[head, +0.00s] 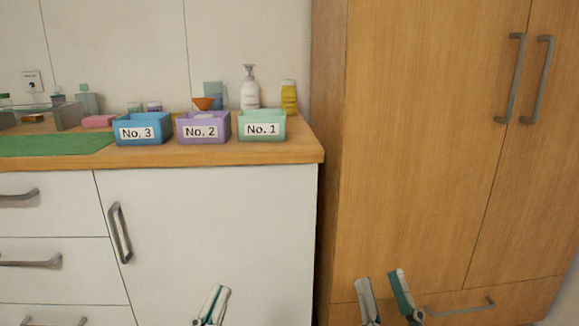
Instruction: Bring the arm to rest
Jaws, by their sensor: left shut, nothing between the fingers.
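My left gripper (217,292) is low in the head view, in front of the white cabinet. Its fingers are close together, shut with nothing held. My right gripper (383,275) is at the bottom, in front of the wooden wardrobe. Its two fingers stand apart, open and empty. Both arms behind the grippers are cut off by the lower edge of the picture. Neither gripper visibly touches anything.
On the wooden countertop (220,157) stand a blue box No. 3 (142,143), a purple box No. 2 (203,142) and a green box No. 1 (262,137). A pump bottle (250,95) and a yellow bottle (289,96) stand behind. A green mat (55,145) lies left.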

